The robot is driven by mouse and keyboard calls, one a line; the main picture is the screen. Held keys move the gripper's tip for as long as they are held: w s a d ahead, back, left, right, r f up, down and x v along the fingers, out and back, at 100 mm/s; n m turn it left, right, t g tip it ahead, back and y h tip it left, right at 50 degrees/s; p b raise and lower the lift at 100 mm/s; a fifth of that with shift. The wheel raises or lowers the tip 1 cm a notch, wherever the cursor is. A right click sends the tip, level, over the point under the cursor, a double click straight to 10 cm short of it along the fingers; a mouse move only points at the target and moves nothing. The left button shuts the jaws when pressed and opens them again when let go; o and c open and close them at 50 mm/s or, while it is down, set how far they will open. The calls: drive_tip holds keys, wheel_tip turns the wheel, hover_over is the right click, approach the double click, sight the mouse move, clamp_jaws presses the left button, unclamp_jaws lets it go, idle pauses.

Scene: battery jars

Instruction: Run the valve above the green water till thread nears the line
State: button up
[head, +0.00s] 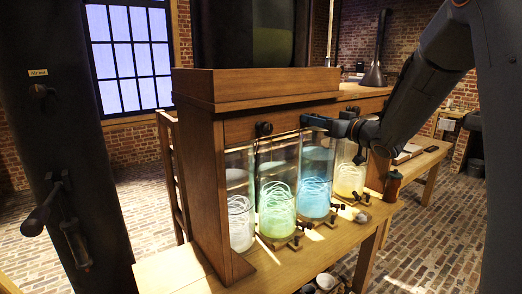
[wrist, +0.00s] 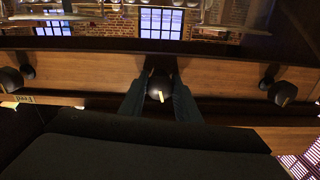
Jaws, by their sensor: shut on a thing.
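The jar of green water (head: 277,210) stands in the row on the wooden bench in the head view, second from the left. Pale coiled thread shows inside it. The line on the jar is too small to make out. My gripper (head: 308,121) reaches in from the right to the wooden board above the jars. In the wrist view my gripper (wrist: 159,88) is shut on a round black valve knob (wrist: 157,84) with a pale pointer mark.
Another black knob (head: 264,128) sits on the board left of my gripper. A pale jar (head: 240,218), a blue jar (head: 315,185) and a yellow jar (head: 349,178) flank the green one. In the wrist view, knobs flank mine at left (wrist: 11,79) and right (wrist: 284,93).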

drive_tip(key=m+p, duration=0.1)
drive_tip(key=p, duration=0.2)
drive_tip(key=shift+s+r+m, duration=0.1)
drive_tip(key=shift+r+m, duration=0.05)
drive_tip(key=shift+m, duration=0.15)
drive_tip(key=shift+m+p, duration=1)
drive_tip(key=shift+p, duration=0.15)
drive_tip(key=o, duration=1.2)
drive_tip(key=p+v, duration=0.2)
drive_tip(key=v, duration=0.3)
